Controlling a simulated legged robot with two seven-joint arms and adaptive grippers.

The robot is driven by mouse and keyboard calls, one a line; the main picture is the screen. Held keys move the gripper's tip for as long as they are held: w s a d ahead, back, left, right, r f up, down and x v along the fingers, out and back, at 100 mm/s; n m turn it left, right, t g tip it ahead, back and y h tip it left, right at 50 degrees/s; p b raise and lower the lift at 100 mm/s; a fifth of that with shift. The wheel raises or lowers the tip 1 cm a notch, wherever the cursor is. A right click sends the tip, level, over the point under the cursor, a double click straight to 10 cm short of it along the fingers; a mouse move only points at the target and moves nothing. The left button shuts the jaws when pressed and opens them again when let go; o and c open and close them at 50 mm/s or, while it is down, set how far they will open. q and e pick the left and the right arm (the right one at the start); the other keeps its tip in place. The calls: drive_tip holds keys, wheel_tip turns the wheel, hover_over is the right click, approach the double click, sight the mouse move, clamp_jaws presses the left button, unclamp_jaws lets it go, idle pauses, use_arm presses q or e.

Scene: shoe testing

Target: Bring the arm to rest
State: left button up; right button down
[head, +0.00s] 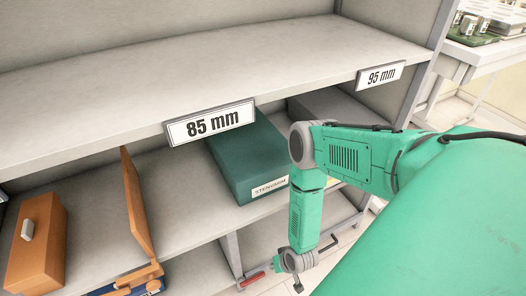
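My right arm, green with grey joints, comes in from the right side of the head view. Its forearm hangs down in front of the shelf unit. At its lower end is a small grey part of the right gripper (298,284), seen small and partly hidden, so I cannot tell whether its fingers are open or shut. I see nothing clearly held in it. My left gripper and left arm are not in view.
The grey shelf unit (200,70) has signs for 85 mm (211,122) and 95 mm (380,75). A green box (247,160) lies on the lower shelf behind my arm. An orange box (36,240) and upright orange panel (137,205) stand left. The upper shelf is bare.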

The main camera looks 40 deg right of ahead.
drive_tip(key=shift+s+d+r, duration=0.4)
idle(0.4)
